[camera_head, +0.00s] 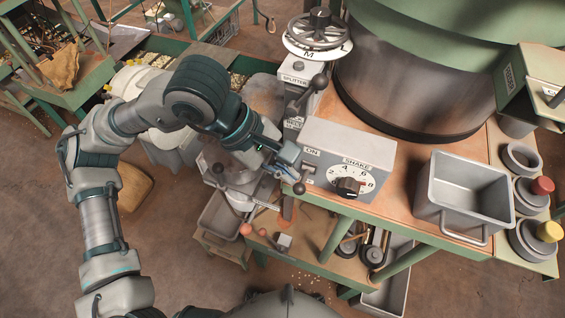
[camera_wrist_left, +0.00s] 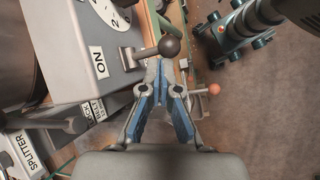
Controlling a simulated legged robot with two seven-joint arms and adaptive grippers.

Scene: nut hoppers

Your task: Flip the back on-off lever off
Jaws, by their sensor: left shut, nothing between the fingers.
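A grey control box (camera_head: 345,150) carries an ON label, a SHAKE dial and a lever with a dark ball knob (camera_head: 299,188) on its left side. In the left wrist view this ball knob (camera_wrist_left: 170,46) stands just beyond my fingertips, beside the ON label. My left gripper (camera_head: 288,170) is shut and empty, very close to this lever; I cannot tell whether it touches. In the wrist view the blue-padded fingers (camera_wrist_left: 160,75) meet at the tips. Behind, a SPLITTER box (camera_head: 297,70) has another ball-knob lever (camera_head: 318,82). My right gripper is out of view.
A handwheel (camera_head: 319,30) tops the splitter column, beside a large green-and-steel drum (camera_head: 415,75). A grey metal bin (camera_head: 468,192) sits on the bench to the right. Open floor lies at the lower left.

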